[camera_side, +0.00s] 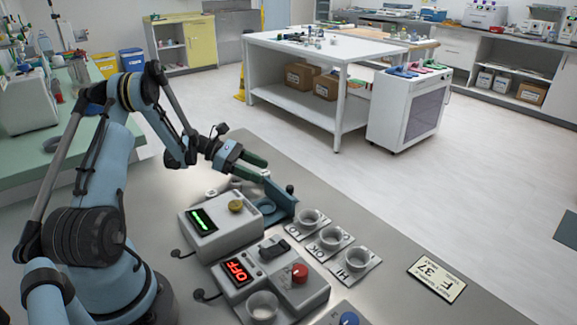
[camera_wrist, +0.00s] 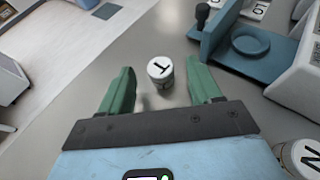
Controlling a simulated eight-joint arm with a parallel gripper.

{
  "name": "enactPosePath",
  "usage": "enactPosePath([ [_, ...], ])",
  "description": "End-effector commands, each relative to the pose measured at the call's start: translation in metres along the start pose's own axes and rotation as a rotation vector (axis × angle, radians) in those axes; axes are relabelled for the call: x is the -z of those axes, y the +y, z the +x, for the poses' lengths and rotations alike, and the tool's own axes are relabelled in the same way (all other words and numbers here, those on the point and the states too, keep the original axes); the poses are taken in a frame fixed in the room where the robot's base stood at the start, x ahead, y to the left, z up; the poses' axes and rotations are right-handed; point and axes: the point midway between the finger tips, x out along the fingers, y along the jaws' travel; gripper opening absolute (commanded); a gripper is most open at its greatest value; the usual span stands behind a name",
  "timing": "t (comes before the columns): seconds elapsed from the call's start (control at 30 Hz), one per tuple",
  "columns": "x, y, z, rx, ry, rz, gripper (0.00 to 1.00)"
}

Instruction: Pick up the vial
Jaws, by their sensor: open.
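A small white vial (camera_wrist: 160,70) with a dark mark like a T or 1 on its top stands on the grey bench in the wrist view. My gripper (camera_wrist: 161,86) is open, with its two green fingers to the left and right of this vial. They show no contact, and the height of the fingers over the bench is hard to tell. A second white vial-like piece (camera_wrist: 303,155), marked N, is partly cut off at the lower right. In the side view my gripper (camera_side: 262,170) is over the bench, behind the blue fixture; the vial there is hard to make out.
In the side view are a green-display device (camera_side: 213,243), a red OFF-display device (camera_side: 275,285) and three labelled cups (camera_side: 330,237). The bench's right side holds a card (camera_side: 437,281).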

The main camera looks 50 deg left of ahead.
Motion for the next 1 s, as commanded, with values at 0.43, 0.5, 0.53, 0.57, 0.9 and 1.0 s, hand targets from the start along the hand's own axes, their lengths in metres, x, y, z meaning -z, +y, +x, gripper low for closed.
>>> enactPosePath([
  [0.43, -0.0001, -0.0001, 0.0070, -0.001, 0.000, 0.000, 0.39],
  [0.5, -0.0001, -0.0001, 0.0069, -0.001, 0.000, 0.000, 0.28],
  [0.53, -0.0001, -0.0001, 0.0069, -0.001, 0.000, 0.000, 0.24],
  [0.57, -0.0001, -0.0001, 0.0069, -0.001, 0.000, 0.000, 0.19],
  [0.9, -0.0006, -0.0001, 0.0067, -0.001, 0.000, 0.000, 0.04],
  [1.0, -0.0027, 0.0000, 0.0058, -0.001, 0.000, 0.000, 0.04],
])
